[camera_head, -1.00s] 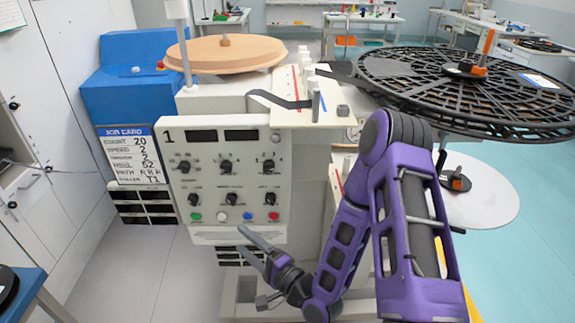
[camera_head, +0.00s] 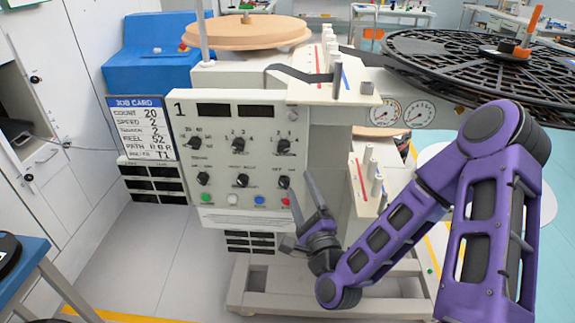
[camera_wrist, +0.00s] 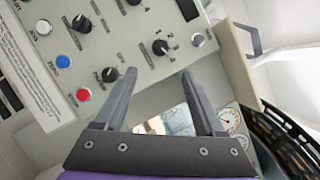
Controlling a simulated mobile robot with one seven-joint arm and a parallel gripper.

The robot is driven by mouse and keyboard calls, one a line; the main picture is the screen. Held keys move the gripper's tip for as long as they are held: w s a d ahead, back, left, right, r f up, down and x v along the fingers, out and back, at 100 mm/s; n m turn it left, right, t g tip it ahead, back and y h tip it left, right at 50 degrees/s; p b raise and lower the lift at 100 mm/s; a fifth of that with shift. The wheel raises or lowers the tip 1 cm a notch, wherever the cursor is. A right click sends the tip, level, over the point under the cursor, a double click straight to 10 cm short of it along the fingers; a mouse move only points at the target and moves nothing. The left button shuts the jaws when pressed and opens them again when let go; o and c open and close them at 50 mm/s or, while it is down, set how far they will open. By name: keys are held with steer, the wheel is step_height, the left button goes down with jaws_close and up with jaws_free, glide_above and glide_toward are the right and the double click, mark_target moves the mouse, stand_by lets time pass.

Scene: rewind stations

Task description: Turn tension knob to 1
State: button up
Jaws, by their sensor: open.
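The control panel (camera_head: 228,112) is a cream box marked 1, with two rows of black knobs. The upper row has a left knob (camera_head: 195,143), a middle knob (camera_head: 238,145) and a right knob (camera_head: 284,146). The labels are too small to tell which is tension. In the wrist view the upper right knob (camera_wrist: 160,47) lies just beyond the fingertips, and the lower right knob (camera_wrist: 110,74) lies left of the left finger. My gripper (camera_head: 299,177) is open and empty at the panel's lower right edge. It also shows in the wrist view (camera_wrist: 158,71).
A row of colored buttons lies below the knobs, including a red button (camera_head: 285,202) near my gripper. A job card (camera_head: 140,128) hangs left of the panel. Gauges (camera_head: 387,112) and a black reel (camera_head: 485,62) are at the right.

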mark_target(286, 150)
steer(key=x, duration=1.2)
jaws_close()
